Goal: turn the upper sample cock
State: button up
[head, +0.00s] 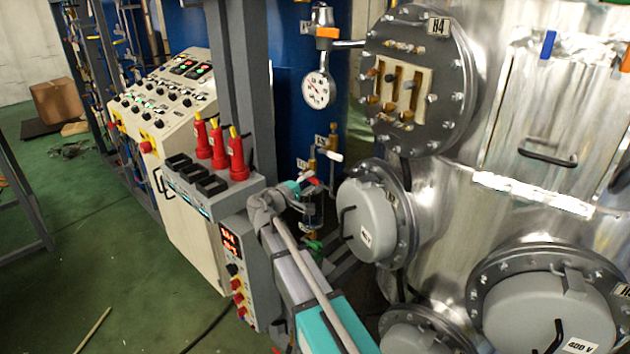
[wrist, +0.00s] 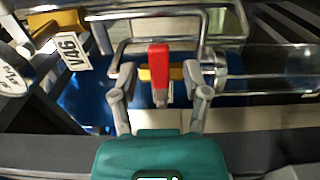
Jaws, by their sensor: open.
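A sample cock with a red lever handle (wrist: 158,76) and a brass body (wrist: 177,73) shows in the middle of the wrist view. My gripper (wrist: 160,84) is open, with one finger on each side of the red handle and a gap on both sides. The handle lies between the fingers, not clamped. In the head view my gripper (head: 301,187) is at the pipework left of the steel vessel, and the red handle (head: 313,180) shows just beyond it. The arm partly hides the cock there.
A bent metal rail (wrist: 150,15) and a clear glass cylinder (wrist: 270,70) are close to the fingers. In the head view a white-handled valve (head: 334,156) sits above, and a grey flanged cover (head: 367,222) stands close on the right.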

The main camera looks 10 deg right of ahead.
jog(key=shift+x, duration=0.85)
grip_shut()
jog(key=shift+d, duration=0.1)
